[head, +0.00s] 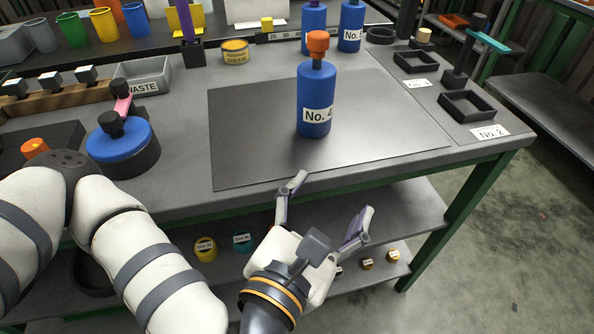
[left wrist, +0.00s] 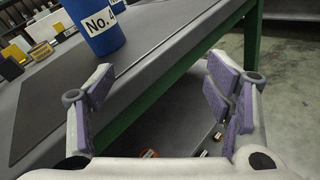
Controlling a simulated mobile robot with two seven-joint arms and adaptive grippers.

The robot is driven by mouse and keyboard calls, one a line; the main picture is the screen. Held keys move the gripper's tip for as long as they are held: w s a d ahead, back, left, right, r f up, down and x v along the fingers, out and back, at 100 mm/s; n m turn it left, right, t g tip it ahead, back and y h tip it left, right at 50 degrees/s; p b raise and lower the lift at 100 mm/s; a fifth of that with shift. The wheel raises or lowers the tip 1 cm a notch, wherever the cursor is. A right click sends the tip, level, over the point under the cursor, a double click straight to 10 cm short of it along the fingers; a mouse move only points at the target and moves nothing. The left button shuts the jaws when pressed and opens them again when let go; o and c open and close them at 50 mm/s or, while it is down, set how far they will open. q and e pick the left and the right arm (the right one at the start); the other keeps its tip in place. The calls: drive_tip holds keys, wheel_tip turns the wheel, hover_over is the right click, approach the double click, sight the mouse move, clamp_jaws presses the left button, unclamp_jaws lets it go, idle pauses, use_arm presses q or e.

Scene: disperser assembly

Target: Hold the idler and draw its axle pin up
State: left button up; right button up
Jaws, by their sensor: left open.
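No part is labelled as the idler or axle pin, and I cannot tell for sure which they are. A blue round part with a black knob (head: 122,141) sits in a dark round base at the left of the table, with a pink piece (head: 122,105) behind it. A blue cylinder marked No. 4 (head: 313,92) with an orange top stands upright on the dark mat; it also shows in the left wrist view (left wrist: 95,28). My left gripper (head: 331,204) is open and empty in front of the table's edge, apart from the cylinder; its purple pads show in the left wrist view (left wrist: 163,88).
The dark mat (head: 250,150) is otherwise clear. A WASTE bin (head: 145,78), a yellow tin (head: 235,52) and more blue cylinders stand behind. Black trays (head: 467,106) and a post with a teal piece (head: 487,41) are at the right. A lower shelf (head: 410,212) holds small tins.

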sight(312, 110)
use_arm(q)
drive_tip(key=w+a+r+n+t+y, duration=0.3)
drive_tip(key=w+a+r+n+y, duration=0.1)
drive_tip(key=r+n, duration=0.15)
drive_tip(key=shift+n, duration=0.55)
drive_tip(key=w, duration=0.3)
drive_tip(key=w+d, duration=0.1)
drive_tip(key=w, duration=0.7)
drive_tip(key=shift+w+d, duration=0.2)
drive_tip(key=shift+d, duration=0.1)
drive_tip(key=c, duration=1.7)
